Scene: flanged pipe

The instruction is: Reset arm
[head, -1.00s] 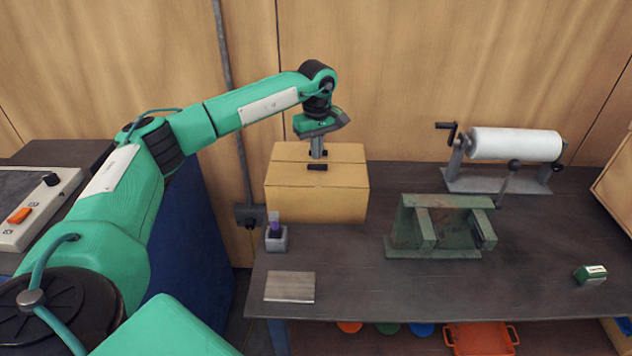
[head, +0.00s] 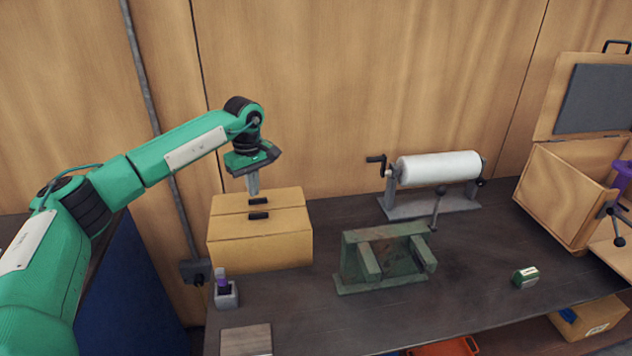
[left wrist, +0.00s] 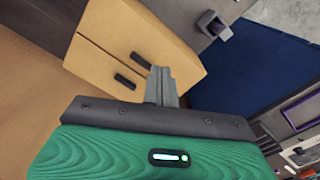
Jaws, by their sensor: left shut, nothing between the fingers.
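My left gripper (head: 253,187) points down just above the top of a yellow box (head: 260,245) with two black handles on its lid. Its fingers are together and hold nothing. In the left wrist view the shut fingers (left wrist: 161,85) show in front of the same yellow box (left wrist: 150,40); a small gap to the lid seems likely, but I cannot tell exactly. My right gripper is not in view.
A green vise (head: 385,260) stands mid-table, with a white roll on a stand (head: 438,167) behind it. A small holder with a purple item (head: 226,295) sits in front of the box. An open wooden case (head: 560,200) stands at right, and a small green block (head: 525,277) lies near it.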

